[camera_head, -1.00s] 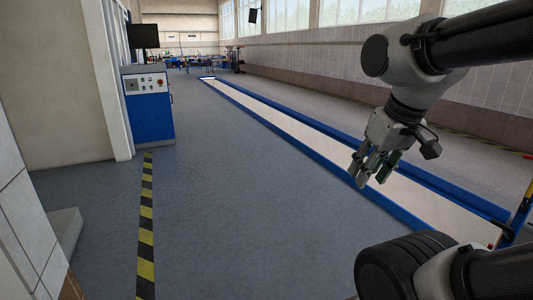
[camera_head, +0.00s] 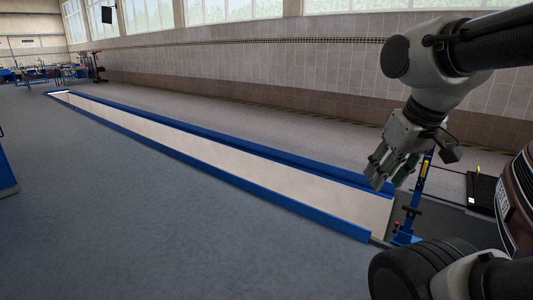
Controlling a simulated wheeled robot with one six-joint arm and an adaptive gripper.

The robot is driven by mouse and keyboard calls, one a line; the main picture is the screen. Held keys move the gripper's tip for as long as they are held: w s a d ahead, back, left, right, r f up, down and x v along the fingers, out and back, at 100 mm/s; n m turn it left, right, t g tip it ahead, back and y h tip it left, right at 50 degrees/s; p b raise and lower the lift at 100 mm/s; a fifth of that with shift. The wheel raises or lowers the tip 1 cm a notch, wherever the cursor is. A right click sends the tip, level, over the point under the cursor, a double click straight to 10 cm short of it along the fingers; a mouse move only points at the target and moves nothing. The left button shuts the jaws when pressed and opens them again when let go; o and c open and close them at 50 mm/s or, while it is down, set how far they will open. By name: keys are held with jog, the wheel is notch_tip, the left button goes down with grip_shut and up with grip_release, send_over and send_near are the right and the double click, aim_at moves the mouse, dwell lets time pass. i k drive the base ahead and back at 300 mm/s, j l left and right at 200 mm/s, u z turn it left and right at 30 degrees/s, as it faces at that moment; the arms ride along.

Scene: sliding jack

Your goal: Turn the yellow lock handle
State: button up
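My gripper (camera_head: 388,174) hangs in the air at the right, its fingers pointing down and spread apart, with nothing seen between them. Behind it, a blue upright post (camera_head: 412,214) with a yellow mark near its top and dark knobs stands at the near end of the long pit. The gripper and arm hide part of this post. A small yellow piece (camera_head: 477,169) sticks up by a black flat unit (camera_head: 481,190) farther right. I cannot tell whether either yellow part is the lock handle. The gripper appears apart from both.
A long pale pit (camera_head: 230,165) with blue edge rails runs from far left to near right. A dark red vehicle with a plate (camera_head: 503,205) is at the right edge. The grey floor (camera_head: 130,220) on the left is clear. A blue cabinet (camera_head: 5,170) shows at the left edge.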

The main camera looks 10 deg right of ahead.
aim_at(426, 161)
jog(key=i+z, duration=0.25)
jog(key=z, duration=0.15)
jog(key=i+z, duration=0.25)
jog(key=z, duration=0.2)
jog(key=i+j+z, duration=0.15)
jog(key=z, duration=0.25)
jog(key=i+j+z, duration=0.25)
jog(key=z, duration=0.2)
jog(key=i+u, duration=0.5)
jog(key=i+j, duration=0.05)
jog(key=i, duration=0.05)
